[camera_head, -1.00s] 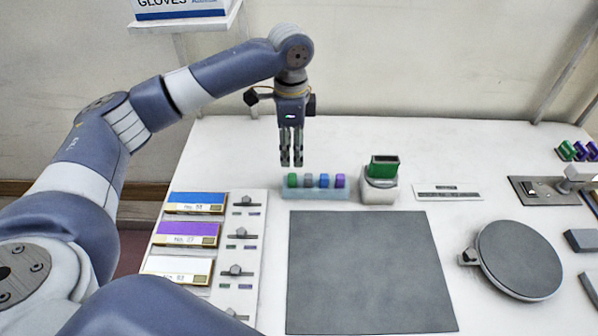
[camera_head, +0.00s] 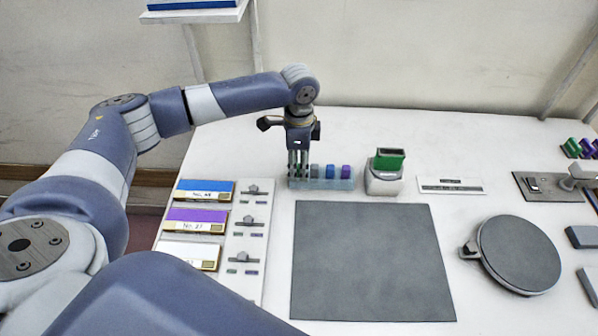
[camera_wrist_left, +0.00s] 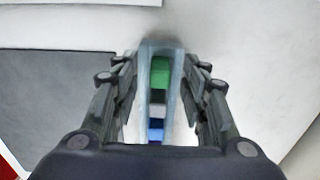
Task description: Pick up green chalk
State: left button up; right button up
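My left gripper (camera_head: 298,174) points straight down at the left end of a small translucent pale-blue holder (camera_head: 323,184). In the left wrist view its fingers (camera_wrist_left: 163,95) are spread apart, one on each side of the holder. The green chalk (camera_wrist_left: 160,75) shows between the fingers, standing in the holder, with grey and blue pieces in line below it. In the head view the fingers hide the green chalk. Whether the fingers touch it cannot be told. My right gripper is not in view.
Grey-blue, blue and purple pieces (camera_head: 345,171) stand in the holder. A white block with a green top (camera_head: 387,160) is close on the right. A dark grey mat (camera_head: 372,260) lies in front, and labelled boxes (camera_head: 197,220) lie to the left. A round grey plate (camera_head: 520,253) is at right.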

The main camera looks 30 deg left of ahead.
pick_arm(q)
jog(key=c, duration=0.8)
